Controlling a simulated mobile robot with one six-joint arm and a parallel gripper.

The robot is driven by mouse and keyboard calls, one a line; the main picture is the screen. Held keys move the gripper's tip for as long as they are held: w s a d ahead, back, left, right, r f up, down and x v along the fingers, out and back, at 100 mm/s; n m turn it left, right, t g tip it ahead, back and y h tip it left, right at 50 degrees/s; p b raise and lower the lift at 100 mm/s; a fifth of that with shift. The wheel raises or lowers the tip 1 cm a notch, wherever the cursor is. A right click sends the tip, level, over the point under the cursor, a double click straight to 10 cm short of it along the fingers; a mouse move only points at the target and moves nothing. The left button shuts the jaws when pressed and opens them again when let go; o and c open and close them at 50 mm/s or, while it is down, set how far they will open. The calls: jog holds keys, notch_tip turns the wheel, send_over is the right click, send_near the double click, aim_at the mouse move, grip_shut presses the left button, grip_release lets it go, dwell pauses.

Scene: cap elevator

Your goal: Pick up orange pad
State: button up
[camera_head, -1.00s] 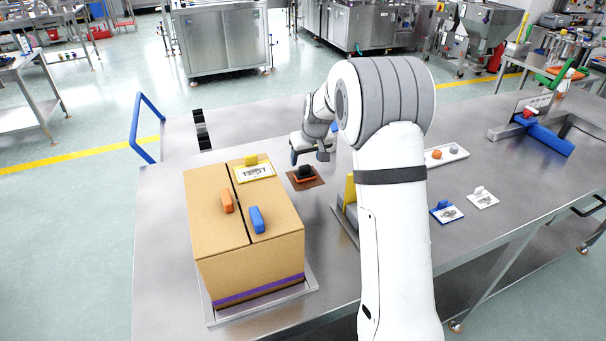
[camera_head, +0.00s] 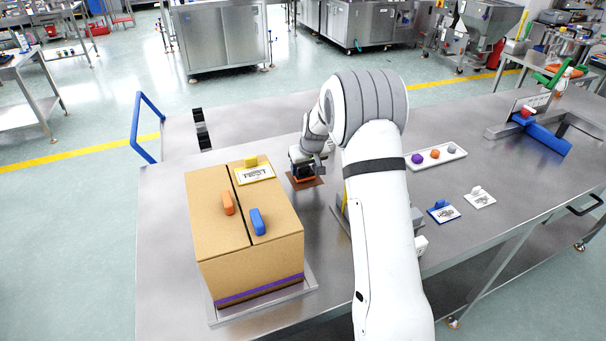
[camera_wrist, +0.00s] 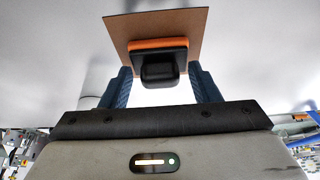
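The orange pad (camera_head: 305,179) has a black handle and sits on a brown square mat (camera_head: 319,183) on the steel table, right of the cardboard box. In the wrist view, the orange pad (camera_wrist: 160,43) shows as a strip behind its black handle (camera_wrist: 158,68), with the brown mat (camera_wrist: 117,30) beyond. My gripper (camera_head: 303,164) is low over the pad. In the wrist view, my gripper (camera_wrist: 160,72) is open, one blue finger on each side of the handle, with visible gaps. The handle is mostly hidden by the gripper in the head view.
A cardboard box (camera_head: 222,225) at left carries orange, blue and yellow blocks on top. A yellow upright piece (camera_head: 346,195) stands beside my arm. A white tray (camera_head: 456,152) with small coloured pieces and two labelled cards (camera_head: 443,212) (camera_head: 480,198) lie to the right.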

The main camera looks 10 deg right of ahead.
aim_at(305, 167)
jog(key=shift+c, duration=1.2)
notch_tip(305, 167, up, 10)
jog(key=b, duration=0.1)
jog(key=shift+b, duration=0.3)
jog(key=o, duration=0.5)
jog(key=shift+c, duration=0.2)
jog(key=c, duration=0.3)
jog(key=shift+c, duration=0.2)
